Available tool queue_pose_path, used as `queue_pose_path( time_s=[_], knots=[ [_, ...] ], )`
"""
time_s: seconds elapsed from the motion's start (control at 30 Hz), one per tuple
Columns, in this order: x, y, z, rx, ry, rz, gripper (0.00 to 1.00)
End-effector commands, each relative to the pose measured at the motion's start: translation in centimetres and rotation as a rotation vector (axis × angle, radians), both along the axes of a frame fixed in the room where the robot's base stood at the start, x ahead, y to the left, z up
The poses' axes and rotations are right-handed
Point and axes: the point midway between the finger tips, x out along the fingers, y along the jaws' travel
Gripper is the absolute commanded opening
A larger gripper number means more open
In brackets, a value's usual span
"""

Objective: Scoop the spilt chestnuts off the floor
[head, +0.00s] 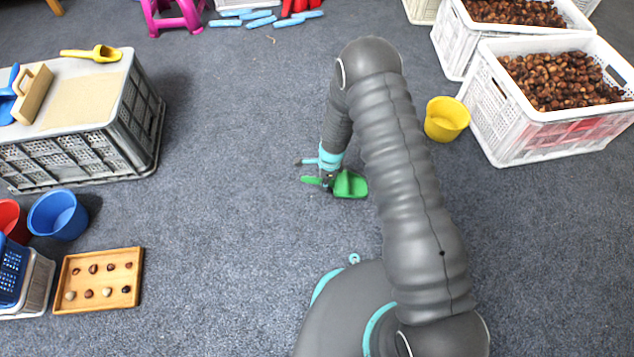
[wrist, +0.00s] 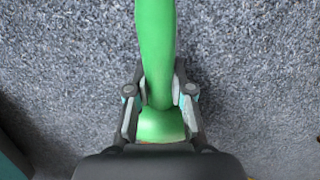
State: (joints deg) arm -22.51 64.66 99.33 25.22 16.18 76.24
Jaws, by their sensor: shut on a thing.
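A green scoop (head: 351,184) shows in the head view left of my arm, close to the carpet. I cannot tell whether it touches the floor. My gripper (head: 326,178) is shut on the scoop's handle. In the wrist view the fingers of my gripper (wrist: 160,98) clamp both sides of the green handle (wrist: 155,45), which runs up out of the picture. I make out no loose chestnuts for certain on the floor in either view. My arm hides part of the floor in the head view.
White crates of chestnuts (head: 510,140) stand at right, with a yellow bucket (head: 446,120) beside them. At left are a grey crate (head: 90,150) bearing a yellow scoop (head: 92,53), a blue bucket (head: 58,215) and a wooden tray (head: 100,306). The middle carpet (head: 235,160) is clear.

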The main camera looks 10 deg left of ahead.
Motion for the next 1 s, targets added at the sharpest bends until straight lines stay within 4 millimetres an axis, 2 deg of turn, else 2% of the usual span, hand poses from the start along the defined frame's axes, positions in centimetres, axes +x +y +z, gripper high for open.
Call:
queue_pose_path(
  time_s=[1.0],
  knots=[
    [1.8,-8.5,-0.1,0.000,0.000,-0.002,0.00]
  ],
)
